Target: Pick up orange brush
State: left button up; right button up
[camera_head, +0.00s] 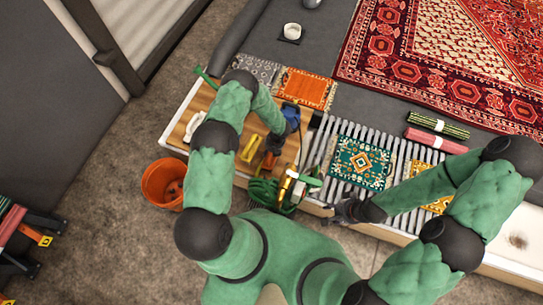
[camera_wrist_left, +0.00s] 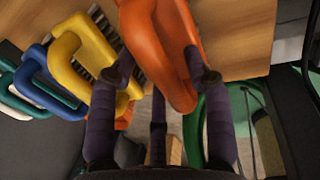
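The orange brush (camera_wrist_left: 160,45) fills the upper middle of the left wrist view. In the head view only a small part of the orange brush (camera_head: 268,161) shows under my left gripper (camera_head: 274,148). In the left wrist view the two dark fingers of the left gripper (camera_wrist_left: 160,70) stand on either side of the brush, their tips at its sides. I cannot tell whether they press on it or whether it is clear of the wooden board. My right gripper (camera_head: 338,211) looks open and empty, near the front edge of the slatted grate.
A yellow brush (camera_wrist_left: 88,62) lies close left of the orange one, with blue (camera_wrist_left: 45,85) and green ones beyond. A green hose coil (camera_head: 264,192) lies close by. An orange bucket (camera_head: 160,180) stands on the floor at left.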

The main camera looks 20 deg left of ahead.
pick_arm(q)
grip_shut()
notch_tip(320, 180, up, 10)
jog(key=p, duration=0.4)
jog(key=shift+c, duration=1.4)
grip_release()
jog(key=c, duration=0.3)
jog(key=shift+r, duration=0.15)
jog(key=shift+c, duration=0.2)
